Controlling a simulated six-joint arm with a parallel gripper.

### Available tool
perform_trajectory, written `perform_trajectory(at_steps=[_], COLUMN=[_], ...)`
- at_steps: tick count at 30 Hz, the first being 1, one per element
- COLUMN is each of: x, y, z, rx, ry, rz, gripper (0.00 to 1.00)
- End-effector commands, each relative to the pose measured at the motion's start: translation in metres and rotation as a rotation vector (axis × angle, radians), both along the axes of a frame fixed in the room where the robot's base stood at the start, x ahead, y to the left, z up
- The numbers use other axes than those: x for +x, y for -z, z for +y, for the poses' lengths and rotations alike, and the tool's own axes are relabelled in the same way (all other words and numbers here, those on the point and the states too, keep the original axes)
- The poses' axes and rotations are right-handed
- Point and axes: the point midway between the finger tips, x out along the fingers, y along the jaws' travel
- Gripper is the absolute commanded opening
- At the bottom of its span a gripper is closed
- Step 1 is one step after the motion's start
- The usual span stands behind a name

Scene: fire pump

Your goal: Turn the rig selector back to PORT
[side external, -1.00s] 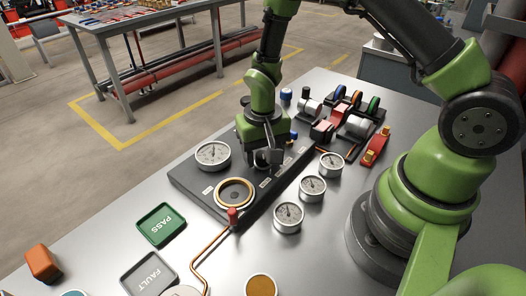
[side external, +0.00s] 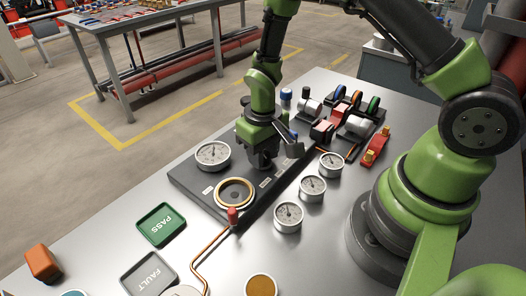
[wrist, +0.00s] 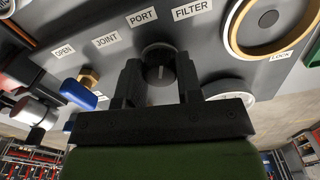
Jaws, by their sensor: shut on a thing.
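The rig selector is a round black knob (wrist: 158,57) on the dark panel (side external: 207,190). In the wrist view it sits between my two fingers, with a short white mark on its face. The PORT label (wrist: 142,17) is above it, with the JOINT label (wrist: 107,40) to the left and the FILTER label (wrist: 193,11) to the right. My gripper (wrist: 160,68) is shut on the knob, one finger on each side. In the side view my gripper (side external: 264,163) is low over the panel and hides the knob.
A blue-handled valve (wrist: 79,94) is close to the left finger. A large gauge (side external: 213,155) and a brass-ringed port (side external: 235,194) flank my gripper on the panel. A red-handled lever (side external: 233,216) stands at the panel's near end. Loose gauges (side external: 312,188) lie to the right.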

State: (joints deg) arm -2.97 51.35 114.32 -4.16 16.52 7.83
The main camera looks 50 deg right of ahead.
Motion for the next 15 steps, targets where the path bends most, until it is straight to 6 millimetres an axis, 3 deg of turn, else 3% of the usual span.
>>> perform_trajectory(at_steps=[15], x=[-0.0004], y=[-0.0006], z=[-0.0001], rx=[0.000], ry=[-0.346], rz=[0.002], gripper=[0.09])
